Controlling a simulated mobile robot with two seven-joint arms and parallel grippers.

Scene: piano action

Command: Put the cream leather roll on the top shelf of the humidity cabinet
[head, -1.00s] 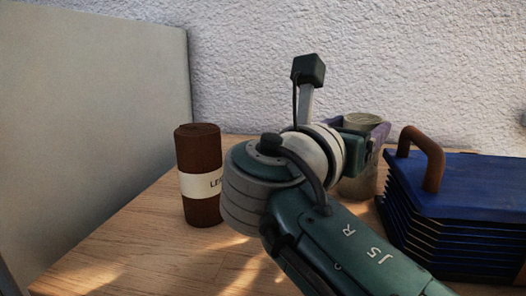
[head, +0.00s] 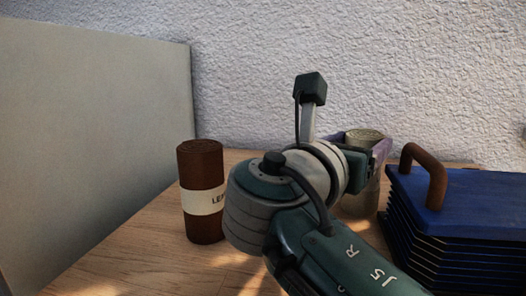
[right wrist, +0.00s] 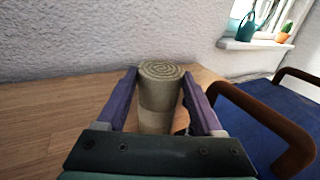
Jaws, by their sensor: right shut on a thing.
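The cream leather roll (head: 364,135) stands upright on the wooden table, partly hidden behind my right wrist in the head view. In the right wrist view the roll (right wrist: 160,98) shows its spiral top end and a paler band around its middle. My right gripper (right wrist: 159,88) has its two purple fingers on either side of the roll and is shut on it. In the head view the right gripper (head: 372,142) shows only in part. My left gripper is not in view. I cannot make out the cabinet's top shelf.
A brown leather roll (head: 203,190) with a white label stands left of my right wrist. A blue ribbed case (head: 460,210) with a brown handle is close on the right. A large grey panel (head: 90,130) rises at the left. A rough white wall is behind.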

